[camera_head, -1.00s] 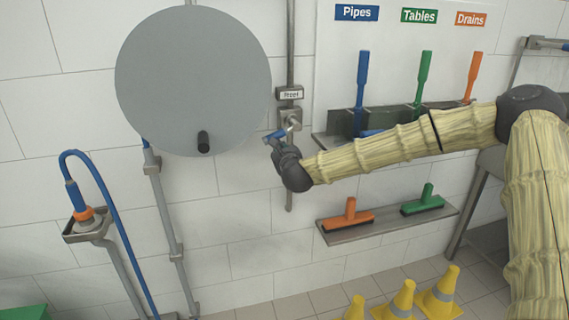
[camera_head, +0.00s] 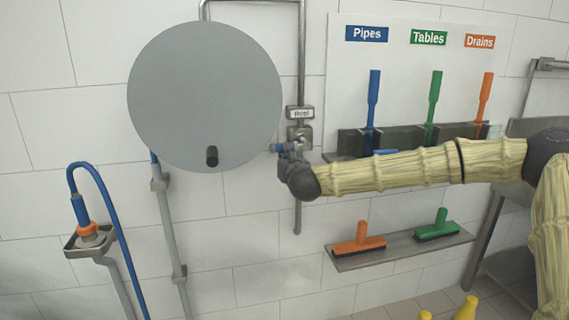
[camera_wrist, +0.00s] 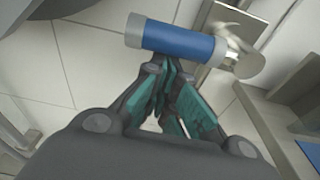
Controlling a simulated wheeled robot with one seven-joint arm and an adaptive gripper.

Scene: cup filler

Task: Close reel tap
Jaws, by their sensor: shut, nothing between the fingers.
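In the head view my gripper (camera_head: 284,160) is small and partly hidden by my wrist.
A large grey round reel (camera_head: 205,90) with a black knob (camera_head: 212,156) is left of the tap. A tool rack (camera_head: 400,138) with blue, green and orange brushes is at the right. A lower shelf (camera_head: 400,252) holds two squeegees. A blue hose (camera_head: 110,220) hangs at the left.

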